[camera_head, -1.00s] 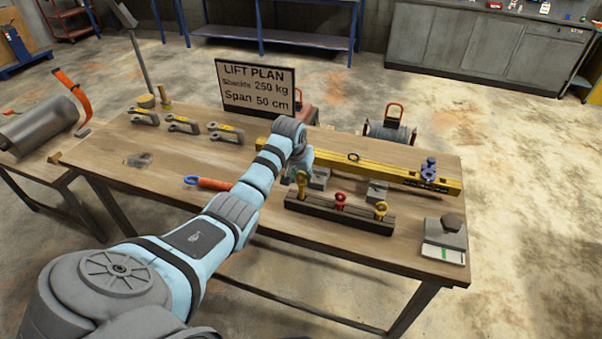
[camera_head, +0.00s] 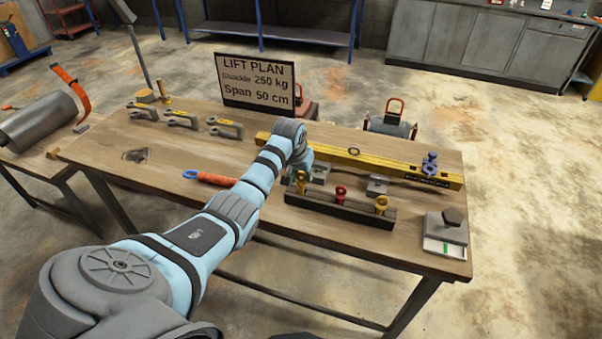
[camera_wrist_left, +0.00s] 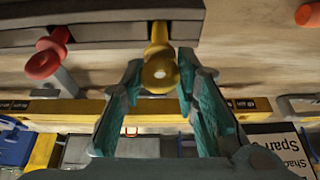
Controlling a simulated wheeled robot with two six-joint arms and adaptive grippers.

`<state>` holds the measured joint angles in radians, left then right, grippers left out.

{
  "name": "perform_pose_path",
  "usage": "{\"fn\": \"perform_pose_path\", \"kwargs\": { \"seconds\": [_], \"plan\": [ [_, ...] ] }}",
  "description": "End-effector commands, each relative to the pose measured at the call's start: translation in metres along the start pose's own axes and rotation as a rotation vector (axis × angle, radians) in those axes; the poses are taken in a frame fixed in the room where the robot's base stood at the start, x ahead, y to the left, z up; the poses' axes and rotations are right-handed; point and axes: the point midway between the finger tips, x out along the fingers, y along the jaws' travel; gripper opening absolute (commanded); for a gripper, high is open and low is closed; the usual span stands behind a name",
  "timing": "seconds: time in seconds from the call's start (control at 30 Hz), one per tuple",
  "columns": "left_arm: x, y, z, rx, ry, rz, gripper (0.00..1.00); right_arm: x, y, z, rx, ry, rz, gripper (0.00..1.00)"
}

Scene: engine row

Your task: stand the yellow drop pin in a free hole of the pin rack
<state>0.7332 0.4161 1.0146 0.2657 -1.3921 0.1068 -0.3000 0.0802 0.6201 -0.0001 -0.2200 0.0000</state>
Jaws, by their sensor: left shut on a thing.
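The dark pin rack (camera_head: 352,211) lies near the front right of the table. My left gripper (camera_wrist_left: 163,82) is shut on the yellow drop pin (camera_wrist_left: 159,65). In the head view this pin (camera_head: 301,182) is upright at the rack's left end. Its shank meets the rack (camera_wrist_left: 100,28) in the wrist view; how deep it sits in a hole I cannot tell. A red pin (camera_head: 340,192) stands in the rack's middle and another yellow pin (camera_head: 381,203) near its right end. My left arm hides most of the gripper in the head view. My right gripper is out of view.
A grey device (camera_head: 446,232) stands to the right. An orange-handled tool (camera_head: 213,178) lies left of my arm. The table's front left is clear.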

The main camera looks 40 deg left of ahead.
Motion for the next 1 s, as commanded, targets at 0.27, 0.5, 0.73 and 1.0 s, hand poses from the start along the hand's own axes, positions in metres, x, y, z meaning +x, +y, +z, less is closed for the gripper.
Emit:
{"fn": "perform_pose_path", "kwargs": {
  "seconds": [0.27,0.5,0.73,1.0],
  "plan": [
    [0.007,0.000,0.003,0.000,0.000,0.000,0.00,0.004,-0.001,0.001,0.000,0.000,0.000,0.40],
    [0.013,0.000,0.005,0.000,0.001,0.000,0.00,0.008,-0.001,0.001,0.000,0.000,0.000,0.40],
    [0.014,0.000,0.006,0.000,0.001,0.000,0.45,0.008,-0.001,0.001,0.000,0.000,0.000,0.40],
    [0.014,0.000,0.006,0.000,0.000,0.000,0.51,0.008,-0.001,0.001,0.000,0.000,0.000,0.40]
  ]
}}
